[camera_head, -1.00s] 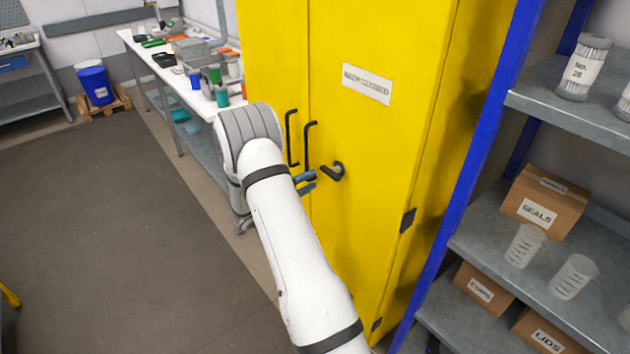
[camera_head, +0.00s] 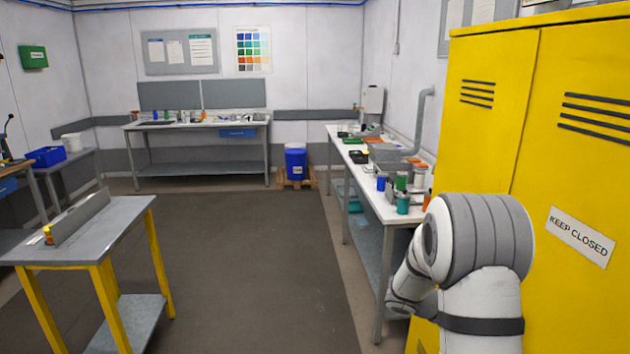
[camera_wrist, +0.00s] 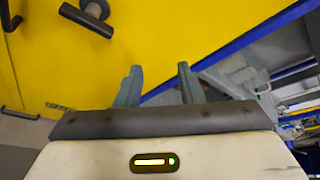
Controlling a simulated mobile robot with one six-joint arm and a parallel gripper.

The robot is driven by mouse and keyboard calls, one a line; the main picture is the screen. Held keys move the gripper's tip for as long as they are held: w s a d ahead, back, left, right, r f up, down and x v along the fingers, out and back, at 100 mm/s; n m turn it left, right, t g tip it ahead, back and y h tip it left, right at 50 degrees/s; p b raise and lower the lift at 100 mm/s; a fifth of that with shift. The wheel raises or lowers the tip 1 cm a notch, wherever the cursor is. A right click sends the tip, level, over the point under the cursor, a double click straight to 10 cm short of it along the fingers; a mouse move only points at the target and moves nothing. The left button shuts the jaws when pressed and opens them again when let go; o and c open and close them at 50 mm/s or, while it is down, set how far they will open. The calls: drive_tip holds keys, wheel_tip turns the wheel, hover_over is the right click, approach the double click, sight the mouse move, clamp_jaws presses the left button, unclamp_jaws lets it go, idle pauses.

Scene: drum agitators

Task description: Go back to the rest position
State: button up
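My gripper shows in the wrist view (camera_wrist: 160,78). Its two fingers are apart with nothing between them. In the head view the gripper is hidden behind my white and grey arm at the lower right. The yellow cabinet (camera_head: 500,140) stands at the right with its "KEEP CLOSED" label (camera_head: 581,237). In the wrist view a dark turn handle (camera_wrist: 90,14) on the yellow door is beyond the fingers, up and to the left, and apart from them. The doors look shut in the part that shows.
A long white bench (camera_head: 368,185) with cups and trays stands left of the cabinet. A yellow-legged table (camera_head: 130,212) is at the left. A blue drum (camera_head: 295,162) stands on a pallet at the back. The dark floor (camera_head: 250,270) between is clear.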

drive_tip(key=s+a+r+m+t+y, duration=0.3)
drive_tip(key=s+a+m+y, duration=0.4)
drive_tip(key=s+a+m, duration=0.3)
drive_tip(key=s+a+r+m+t+y+b, duration=0.1)
drive_tip(key=s+a+r+m+y, duration=0.3)
drive_tip(key=s+a+m, duration=0.5)
drive_tip(key=a+m+t+y, duration=0.1)
drive_tip(key=a+m+y, duration=0.1)
drive_tip(key=a+m, duration=0.2)
drive_tip(key=shift+s+a+r+m+t+y, duration=0.2)
drive_tip(key=shift+s+r+m+t+y, duration=0.2)
drive_tip(key=shift+m, duration=0.7)
drive_tip(key=shift+c, duration=0.4)
